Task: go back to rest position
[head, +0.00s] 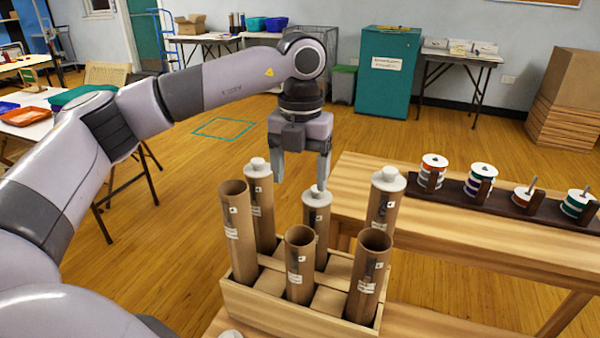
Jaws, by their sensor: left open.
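My left arm reaches in from the left. Its gripper (302,165) hangs pointing down with two separated fingers, open and with nothing between them. It is above and behind a wooden divided crate (300,322). The crate holds several upright cardboard tubes. Three at the back carry white caps: a back-left tube (262,210), a middle tube (316,225) and a right tube (383,210). Three at the front are open-topped: a left tube (238,235), a middle tube (299,268) and a right tube (367,280). The fingertips appear close to the middle capped tube; the exact gap is unclear. My right gripper is not in view.
A wooden table (470,235) stands right of the crate, with a dark rack (455,193) of several ribbon spools. Open floor lies behind the crate.

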